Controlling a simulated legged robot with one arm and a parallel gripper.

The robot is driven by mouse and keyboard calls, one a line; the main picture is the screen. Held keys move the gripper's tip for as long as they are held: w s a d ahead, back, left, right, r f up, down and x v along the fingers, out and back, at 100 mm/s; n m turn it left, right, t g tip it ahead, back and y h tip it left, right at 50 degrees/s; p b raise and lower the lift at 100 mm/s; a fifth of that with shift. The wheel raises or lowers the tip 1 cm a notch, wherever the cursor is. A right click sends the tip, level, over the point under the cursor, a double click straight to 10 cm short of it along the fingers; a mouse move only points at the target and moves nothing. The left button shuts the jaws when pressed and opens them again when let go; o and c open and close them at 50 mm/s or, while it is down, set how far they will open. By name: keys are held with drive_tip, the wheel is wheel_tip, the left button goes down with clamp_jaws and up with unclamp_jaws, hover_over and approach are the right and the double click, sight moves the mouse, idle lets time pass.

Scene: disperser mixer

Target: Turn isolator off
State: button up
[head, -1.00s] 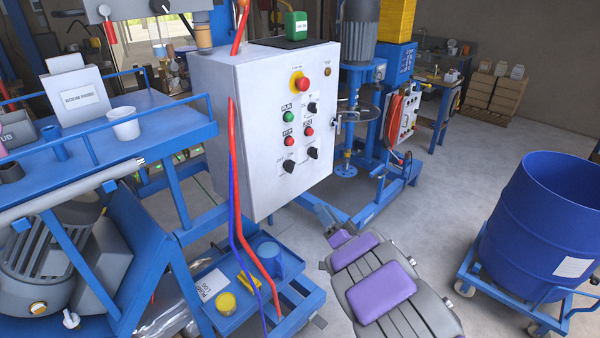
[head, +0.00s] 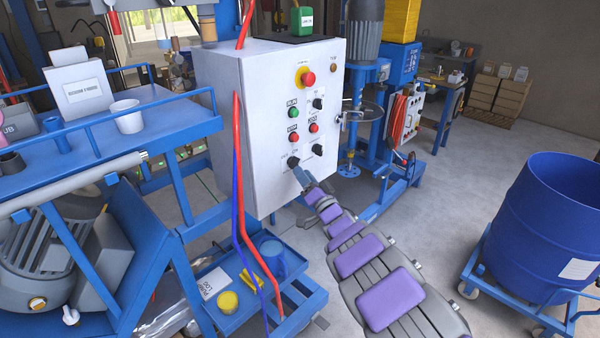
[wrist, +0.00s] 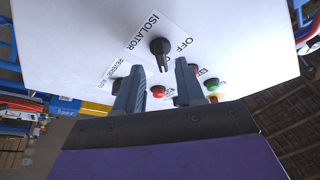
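The isolator knob (wrist: 160,47) is a black rotary switch on the white control cabinet (head: 225,130). The words ISOLATOR and OFF are beside it in the wrist view; the other position's label is partly hidden. Its narrow handle points down towards the gap between my fingers. In the head view it is the lower-left knob (head: 293,162). My gripper (wrist: 159,66) is open and empty, one finger to each side just short of the knob, with no contact visible. In the head view my gripper (head: 302,178) is just below and right of that knob.
Near the isolator are a second black knob (head: 317,149), red and green buttons, and a red emergency stop (head: 308,79). Red and blue hoses (head: 239,200) hang at the cabinet's left edge. A blue drum (head: 545,235) stands at right; the floor between is clear.

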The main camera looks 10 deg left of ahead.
sight(294, 163)
drive_tip(key=shift+x, duration=1.4)
drive_tip(key=shift+c, duration=0.2)
drive_tip(key=shift+a, duration=0.1)
clamp_jaws()
